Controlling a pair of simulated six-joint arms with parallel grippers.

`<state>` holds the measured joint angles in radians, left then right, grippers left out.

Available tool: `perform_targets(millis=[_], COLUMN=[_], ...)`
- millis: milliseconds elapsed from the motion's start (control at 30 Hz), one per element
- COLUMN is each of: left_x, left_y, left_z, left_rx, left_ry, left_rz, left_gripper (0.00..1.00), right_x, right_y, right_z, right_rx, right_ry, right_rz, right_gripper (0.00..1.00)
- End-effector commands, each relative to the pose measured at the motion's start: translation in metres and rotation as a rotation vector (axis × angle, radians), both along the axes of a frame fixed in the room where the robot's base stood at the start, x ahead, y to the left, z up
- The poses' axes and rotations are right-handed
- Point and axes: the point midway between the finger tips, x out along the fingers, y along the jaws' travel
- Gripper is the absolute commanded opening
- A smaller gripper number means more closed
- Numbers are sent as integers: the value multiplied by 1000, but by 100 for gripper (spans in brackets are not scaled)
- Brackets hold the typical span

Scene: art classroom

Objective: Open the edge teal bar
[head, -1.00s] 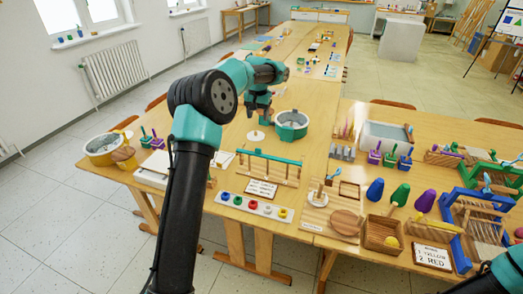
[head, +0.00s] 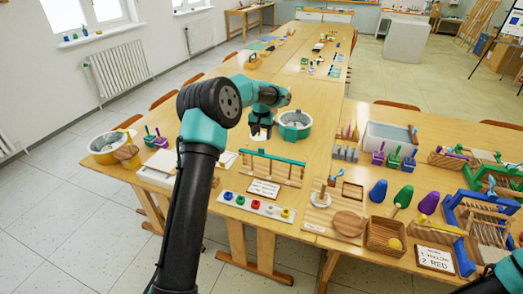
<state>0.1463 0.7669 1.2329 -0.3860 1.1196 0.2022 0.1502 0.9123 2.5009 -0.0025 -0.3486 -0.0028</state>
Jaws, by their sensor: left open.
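The teal bar (head: 272,157) lies along the top of a low wooden rack in the middle of the near table. It is roughly level, its left end by the rack's left post. My left gripper (head: 261,136) is open and empty, just behind the bar and beside the teal-rimmed bowl. It looks apart from the bar, though its exact height is hard to judge. My right gripper is out of the picture; only a bit of my right arm shows at the lower right corner.
The teal-rimmed bowl (head: 294,124) stands right of my left gripper. A strip of coloured knobs (head: 255,205) and a small sign (head: 264,188) sit in front of the rack. A wooden board with a round lid (head: 348,224) is to the right. Bare tabletop lies behind the bowl.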

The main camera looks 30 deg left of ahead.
Motion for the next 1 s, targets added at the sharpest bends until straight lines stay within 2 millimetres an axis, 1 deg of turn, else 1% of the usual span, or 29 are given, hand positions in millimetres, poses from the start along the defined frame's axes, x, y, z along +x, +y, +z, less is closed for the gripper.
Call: perform_targets(millis=[33, 100, 300, 400, 500, 633, 900, 1000], left_x=[0, -1, -1, 0, 0, 0, 0, 0], left_y=[0, 0, 0, 0, 0, 0, 0, 0], left_z=[-9, -22, -56, -70, -79, -86, -87, -87], left_rx=[-1, 0, 0, 1, 0, 0, 0, 0], left_ry=[3, 3, 3, 2, 1, 0, 0, 0], left_rz=[0, -1, -1, 0, 1, 0, 0, 0], left_gripper=[57, 57, 57, 57, 57, 57, 57, 49], right_x=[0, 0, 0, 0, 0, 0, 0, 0], right_y=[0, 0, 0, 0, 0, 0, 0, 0], right_z=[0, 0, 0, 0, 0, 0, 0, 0], right_rx=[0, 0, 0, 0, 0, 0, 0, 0], right_ry=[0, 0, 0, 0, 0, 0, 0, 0], right_rz=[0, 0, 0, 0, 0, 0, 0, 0], right_gripper=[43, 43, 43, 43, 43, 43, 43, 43])
